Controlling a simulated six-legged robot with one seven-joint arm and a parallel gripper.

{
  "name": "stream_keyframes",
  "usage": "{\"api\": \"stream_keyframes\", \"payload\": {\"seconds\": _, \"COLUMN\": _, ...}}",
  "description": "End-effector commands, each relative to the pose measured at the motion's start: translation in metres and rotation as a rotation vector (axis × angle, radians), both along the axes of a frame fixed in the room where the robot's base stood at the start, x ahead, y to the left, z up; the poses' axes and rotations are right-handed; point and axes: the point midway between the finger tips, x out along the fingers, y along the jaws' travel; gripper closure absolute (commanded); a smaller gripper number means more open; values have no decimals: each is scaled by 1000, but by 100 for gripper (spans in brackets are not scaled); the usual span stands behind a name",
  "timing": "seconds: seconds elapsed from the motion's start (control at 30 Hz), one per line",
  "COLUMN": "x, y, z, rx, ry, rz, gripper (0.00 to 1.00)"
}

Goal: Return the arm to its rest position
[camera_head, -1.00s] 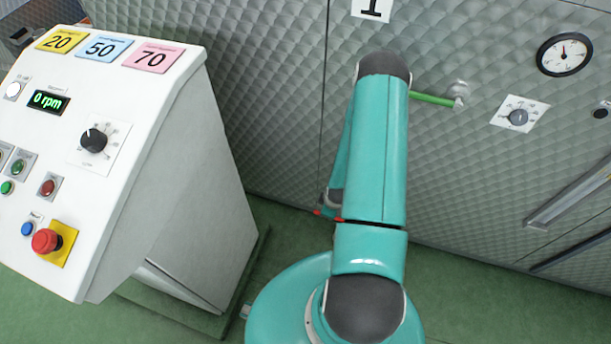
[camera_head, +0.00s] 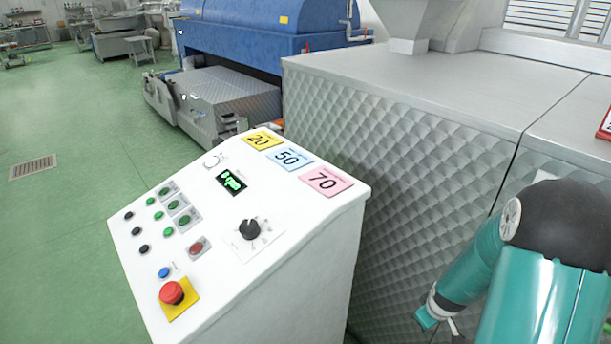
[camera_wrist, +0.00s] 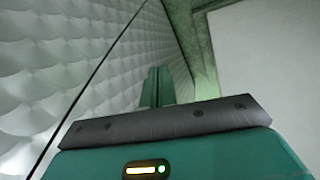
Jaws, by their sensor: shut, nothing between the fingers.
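My teal arm (camera_head: 530,300) shows at the lower right of the head view. It is bent at a dark joint, and a thinner section slopes down to the left beside the quilted metal cabinet. The end of the arm is partly cut off by the lower edge of that view. My gripper (camera_wrist: 157,78) shows in the wrist view as two teal fingers lying together. It is shut with nothing between the fingers. It points along the quilted wall, apart from any visible thing.
A white control console (camera_head: 330,230) stands left of my arm, with a red stop button (camera_head: 171,293), a dial (camera_head: 250,229) and a display. The quilted cabinet (camera_head: 400,150) stands behind. A blue machine (camera_head: 240,35) is farther back.

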Motion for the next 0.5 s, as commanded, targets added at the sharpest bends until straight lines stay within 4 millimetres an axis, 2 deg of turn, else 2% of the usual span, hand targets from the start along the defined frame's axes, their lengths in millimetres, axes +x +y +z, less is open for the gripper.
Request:
{"api": "stream_keyframes", "payload": {"seconds": 0.03, "x": 4, "y": 8, "z": 24, "rx": -2, "ry": -16, "rz": -11, "gripper": 100}}
{"api": "stream_keyframes", "payload": {"seconds": 0.1, "x": 5, "y": 20, "z": 52, "rx": 4, "ry": -30, "rz": -35, "gripper": 100}}
{"api": "stream_keyframes", "payload": {"seconds": 0.27, "x": 0, "y": 48, "z": 112, "rx": 22, "ry": -60, "rz": -92, "gripper": 100}}
{"api": "stream_keyframes", "payload": {"seconds": 0.5, "x": -24, "y": 93, "z": 192, "rx": 66, "ry": -109, "rz": -177, "gripper": 100}}
